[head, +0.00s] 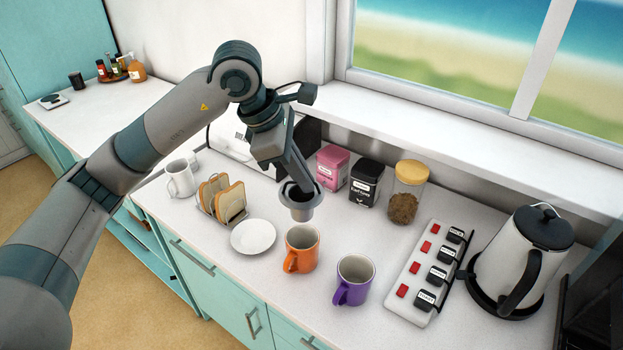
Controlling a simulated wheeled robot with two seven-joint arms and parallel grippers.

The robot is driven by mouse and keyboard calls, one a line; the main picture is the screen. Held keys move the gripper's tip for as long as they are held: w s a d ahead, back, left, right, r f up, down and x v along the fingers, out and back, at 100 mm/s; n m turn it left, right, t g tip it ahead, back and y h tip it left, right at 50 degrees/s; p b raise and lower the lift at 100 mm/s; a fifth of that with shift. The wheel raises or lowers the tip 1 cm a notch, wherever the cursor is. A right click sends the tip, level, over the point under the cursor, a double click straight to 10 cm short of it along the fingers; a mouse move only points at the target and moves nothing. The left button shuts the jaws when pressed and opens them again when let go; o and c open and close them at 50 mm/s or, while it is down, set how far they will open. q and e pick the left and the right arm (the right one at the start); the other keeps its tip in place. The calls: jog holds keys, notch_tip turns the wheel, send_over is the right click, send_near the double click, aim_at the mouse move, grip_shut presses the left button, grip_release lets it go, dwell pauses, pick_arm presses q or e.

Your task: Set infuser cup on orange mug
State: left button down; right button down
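My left gripper (296,183) reaches down from the upper left and is shut on the infuser cup. The infuser cup (302,213) is small and grey with a wide rim, and hangs roughly upright. It is just above and slightly behind the orange mug; its lower end is close to the mug's far rim, and I cannot tell if they touch. The orange mug (302,254) stands upright on the counter, its handle toward the lower left. My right gripper is out of view.
A purple mug (352,288) stands right of the orange mug, and a white plate (253,251) lies to its left. A toast rack (228,215), tins, a jar (407,197), a power strip (422,287) and a kettle (527,255) stand around.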

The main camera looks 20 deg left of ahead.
aim_at(303, 194)
pick_arm(q)
jog(key=shift+f, duration=0.15)
